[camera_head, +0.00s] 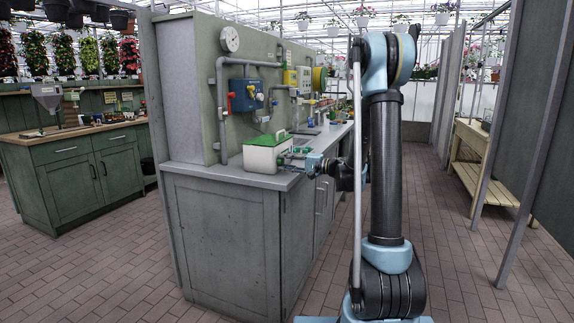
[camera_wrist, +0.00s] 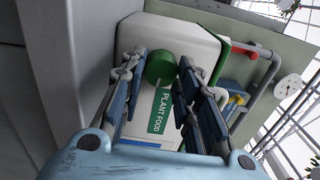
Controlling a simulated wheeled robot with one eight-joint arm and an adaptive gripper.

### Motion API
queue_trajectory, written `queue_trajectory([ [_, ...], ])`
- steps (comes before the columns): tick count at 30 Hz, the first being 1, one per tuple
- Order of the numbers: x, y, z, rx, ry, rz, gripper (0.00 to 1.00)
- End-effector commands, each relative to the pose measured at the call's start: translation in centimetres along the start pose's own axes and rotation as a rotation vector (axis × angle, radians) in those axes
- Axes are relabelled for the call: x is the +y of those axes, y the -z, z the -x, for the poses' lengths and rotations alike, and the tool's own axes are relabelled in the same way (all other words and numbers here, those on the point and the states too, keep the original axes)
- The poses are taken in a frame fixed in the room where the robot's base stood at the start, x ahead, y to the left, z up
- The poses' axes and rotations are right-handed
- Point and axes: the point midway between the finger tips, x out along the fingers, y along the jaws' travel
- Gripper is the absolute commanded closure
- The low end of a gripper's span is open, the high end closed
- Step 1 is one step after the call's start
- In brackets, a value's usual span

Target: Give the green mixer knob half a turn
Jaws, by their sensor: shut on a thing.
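The green mixer knob (camera_wrist: 160,69) is a round green cap on the face of a white box (camera_wrist: 195,40) with a green "PLANT FOOD" label (camera_wrist: 160,111). My gripper (camera_wrist: 161,61) has one finger on each side of the knob in the wrist view and is shut on it. In the head view the white box (camera_head: 260,160) with its green lid stands on the near end of the grey counter, and my gripper (camera_head: 290,158) reaches its right side. The knob is too small and covered to make out there. No turn mark on the knob is clear.
The grey counter (camera_head: 225,174) runs back along a panel with pipes, a blue box (camera_head: 244,95) and a gauge (camera_head: 229,38). Bottles and small items stand farther along it. A wooden bench (camera_head: 478,172) is at the right. The brick floor between is clear.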

Motion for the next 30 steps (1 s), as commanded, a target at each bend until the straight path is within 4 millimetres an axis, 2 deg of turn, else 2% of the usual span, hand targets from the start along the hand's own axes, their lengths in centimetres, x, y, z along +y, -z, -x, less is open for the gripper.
queue_trajectory([
  [1,0.03,0.43,-0.01,0.008,-0.001,-0.041,0.94],
  [30,0.42,0.18,0.01,0.008,0.0,-0.961,0.94],
])
